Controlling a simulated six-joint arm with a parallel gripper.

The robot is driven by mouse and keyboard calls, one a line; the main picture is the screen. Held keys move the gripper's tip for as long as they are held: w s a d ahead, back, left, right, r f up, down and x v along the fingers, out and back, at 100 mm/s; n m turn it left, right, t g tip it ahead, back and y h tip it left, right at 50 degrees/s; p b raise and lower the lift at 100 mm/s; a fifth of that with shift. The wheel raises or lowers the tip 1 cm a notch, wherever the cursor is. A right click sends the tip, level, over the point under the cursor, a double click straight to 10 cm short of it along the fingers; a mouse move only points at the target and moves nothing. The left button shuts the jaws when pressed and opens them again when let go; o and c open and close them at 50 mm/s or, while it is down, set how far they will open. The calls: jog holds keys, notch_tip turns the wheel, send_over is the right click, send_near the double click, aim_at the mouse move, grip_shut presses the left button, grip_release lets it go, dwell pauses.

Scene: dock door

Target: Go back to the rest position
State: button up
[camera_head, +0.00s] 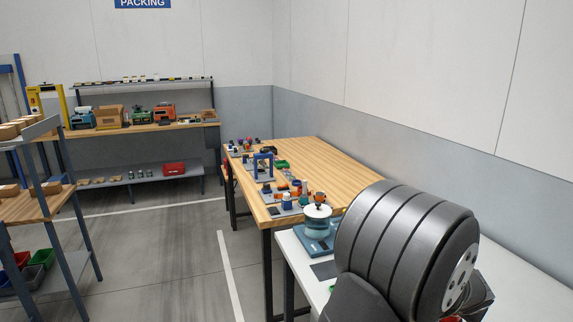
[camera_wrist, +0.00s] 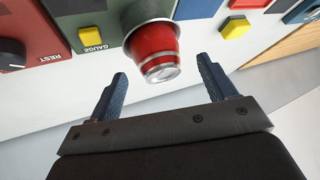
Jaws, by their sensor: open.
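My gripper (camera_wrist: 165,98) shows in the wrist view with its two blue fingers spread wide apart and nothing between them. A red cylindrical piece with a silver end (camera_wrist: 154,48) stands just beyond the fingertips, at the dark green plate, apart from the fingers. A red plate marked REST (camera_wrist: 45,30) with a black knob (camera_wrist: 12,54) lies at the left. A dark plate marked GAUGE (camera_wrist: 85,12) with a yellow block (camera_wrist: 90,35) is beside it. In the head view my large dark arm link fills the lower right, and the gripper is hidden.
A white table (camera_head: 520,285) lies under my arm. A wooden bench (camera_head: 335,165) with several small parts stands behind it, against the wall. Another yellow block (camera_wrist: 235,28) shows right of the red piece. A shelf rack (camera_head: 70,255) stands at the left, with clear floor between.

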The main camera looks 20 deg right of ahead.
jog(key=shift+x, duration=1)
jog(key=r, duration=0.5)
jog(key=shift+s+a, duration=0.15)
jog(key=shift+s, duration=0.1)
jog(key=s+a+r, duration=0.1)
jog(key=s+r, duration=0.6)
jog(key=s, duration=0.4)
jog(key=shift+w+d+f+n+g+y, duration=0.15)
jog(key=shift+w+f+n+g+y, duration=0.15)
jog(key=shift+w+f+g+y, duration=0.5)
jog(key=shift+w+d+f+n+g+y, duration=0.1)
jog(key=shift+w+f+n+g+y, duration=0.3)
jog(key=shift+w+f, duration=0.8)
jog(key=shift+r, duration=0.15)
